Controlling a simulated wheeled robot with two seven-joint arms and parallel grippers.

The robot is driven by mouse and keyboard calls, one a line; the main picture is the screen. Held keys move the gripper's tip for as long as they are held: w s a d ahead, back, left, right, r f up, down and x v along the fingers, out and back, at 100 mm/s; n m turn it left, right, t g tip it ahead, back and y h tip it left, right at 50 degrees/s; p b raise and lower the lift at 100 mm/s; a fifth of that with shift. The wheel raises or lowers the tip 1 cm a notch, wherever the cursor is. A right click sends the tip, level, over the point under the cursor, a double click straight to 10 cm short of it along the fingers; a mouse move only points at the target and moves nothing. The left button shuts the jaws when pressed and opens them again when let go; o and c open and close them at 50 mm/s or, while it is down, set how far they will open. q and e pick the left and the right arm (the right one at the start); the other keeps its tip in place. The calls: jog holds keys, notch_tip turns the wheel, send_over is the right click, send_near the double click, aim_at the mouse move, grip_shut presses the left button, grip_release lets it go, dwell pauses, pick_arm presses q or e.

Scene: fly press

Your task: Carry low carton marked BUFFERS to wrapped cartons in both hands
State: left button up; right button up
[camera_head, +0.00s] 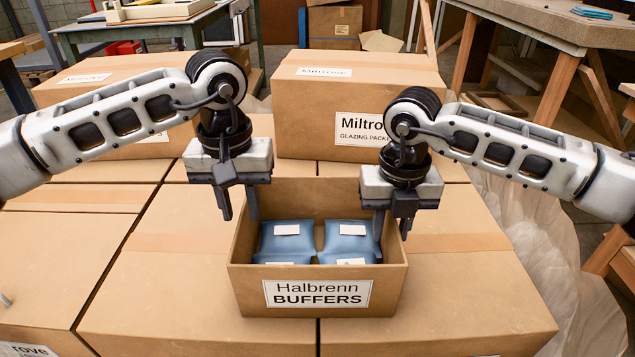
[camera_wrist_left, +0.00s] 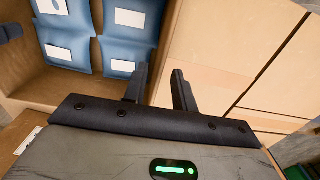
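The low open carton marked BUFFERS (camera_head: 319,292) stands upright on the flat tops of large wrapped cartons (camera_head: 165,285). Blue padded packs with white labels (camera_head: 287,240) lie inside it, also seen in the left wrist view (camera_wrist_left: 130,22). My left gripper (camera_head: 238,207) is open at the carton's left wall, one finger inside and one outside. In the left wrist view its fingers (camera_wrist_left: 160,88) are apart with the wall's edge between them. My right gripper (camera_head: 391,226) appears open, its fingers astride the right wall. Contact with the right wall cannot be told.
A large Miltrove carton (camera_head: 300,107) stands right behind the low carton, and another (camera_head: 110,75) stands behind left. Clear plastic wrap (camera_head: 555,240) hangs at the right. Workbenches stand at the back left (camera_head: 150,27) and right (camera_head: 540,22). Bare carton tops lie left and right.

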pick_arm(q)
notch_tip(320, 180, up, 7)
jog(key=shift+r, duration=0.2)
pick_arm(e)
jog(key=shift+r, duration=0.15)
notch_tip(320, 180, up, 12)
jog(key=shift+f, duration=0.15)
pick_arm(q)
jog(key=shift+s, duration=0.1)
pick_arm(e)
jog(key=shift+s, duration=0.1)
